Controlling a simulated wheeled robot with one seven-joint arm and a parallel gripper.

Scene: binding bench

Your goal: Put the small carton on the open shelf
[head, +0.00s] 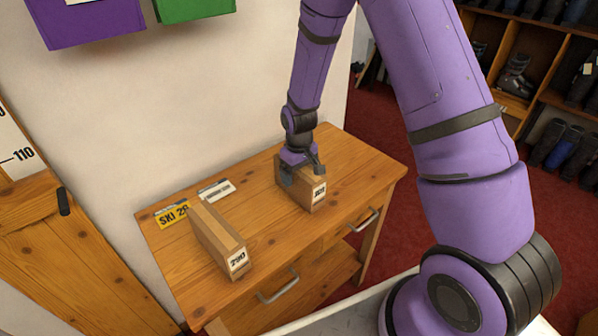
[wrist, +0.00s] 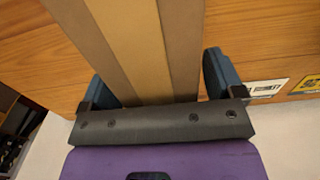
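A small brown carton with a white number label (head: 316,195) stands on the wooden bench (head: 345,165), right of its middle. My gripper (head: 302,172) is down over this carton, one finger on each side. In the wrist view the carton (wrist: 145,45) runs between the blue fingers, with a thin gap by the right finger; contact at the left finger is unclear. A second, longer carton labelled 290 (head: 218,238) lies to the left on the bench. An open shelf (head: 335,278) shows below the bench's drawers, partly hidden.
A yellow tag (head: 172,215) and a white label strip (head: 216,190) lie at the bench's back left. Drawer handles (head: 278,288) stick out in front. Purple (head: 88,22) and green (head: 195,8) bins hang above. Boot racks (head: 545,85) stand at the right.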

